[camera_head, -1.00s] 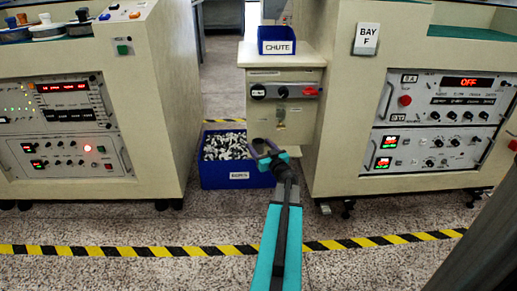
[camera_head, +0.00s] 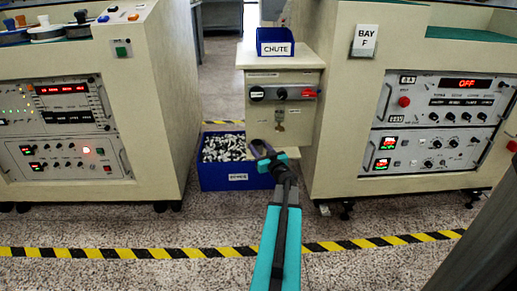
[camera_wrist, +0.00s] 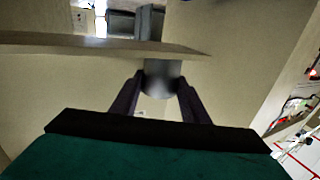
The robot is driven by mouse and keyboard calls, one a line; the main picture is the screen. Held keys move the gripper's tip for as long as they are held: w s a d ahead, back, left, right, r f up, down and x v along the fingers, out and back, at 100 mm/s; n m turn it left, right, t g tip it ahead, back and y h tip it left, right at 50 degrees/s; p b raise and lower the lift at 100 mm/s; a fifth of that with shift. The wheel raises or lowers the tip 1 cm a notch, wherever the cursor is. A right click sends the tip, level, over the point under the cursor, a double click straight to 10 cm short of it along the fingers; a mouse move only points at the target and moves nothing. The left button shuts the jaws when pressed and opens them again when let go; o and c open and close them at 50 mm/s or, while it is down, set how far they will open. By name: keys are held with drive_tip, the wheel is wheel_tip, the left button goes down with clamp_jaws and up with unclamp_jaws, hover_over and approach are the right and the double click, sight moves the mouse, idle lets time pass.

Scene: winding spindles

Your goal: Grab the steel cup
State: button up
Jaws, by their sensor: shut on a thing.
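The steel cup (camera_wrist: 162,82) shows in the wrist view as a grey, shiny rounded body between the two dark fingers of my gripper (camera_wrist: 160,92). The fingers are shut on it, one on each side. Part of the cup is hidden behind the fingers and a pale edge above it. In the head view my gripper (camera_head: 257,147) is in front of the lower part of the beige cabinet with the chute. The cup is too small and dark there to make out clearly.
A blue bin of small parts (camera_head: 222,180) stands on the floor just left of my gripper. The beige cabinet (camera_head: 257,120) carries a blue CHUTE tray (camera_head: 276,47). Large machines stand at left (camera_head: 150,100) and right (camera_head: 340,110). A striped floor line (camera_head: 130,253) crosses in front.

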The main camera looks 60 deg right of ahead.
sight(259, 140)
drive_tip(key=shift+r, duration=0.7)
wheel_tip(259, 140, up, 2)
drive_tip(key=shift+r+p, duration=0.15)
drive_tip(key=shift+p, duration=0.65)
drive_tip(key=s+a+r+p, duration=0.1)
drive_tip(key=s+a+p, duration=0.1)
drive_tip(key=s, duration=1.3)
drive_tip(key=shift+s+a+p, duration=0.25)
drive_tip(key=shift+s+p, duration=0.15)
drive_tip(key=shift+p, duration=0.1)
drive_tip(key=shift+w+r, duration=0.1)
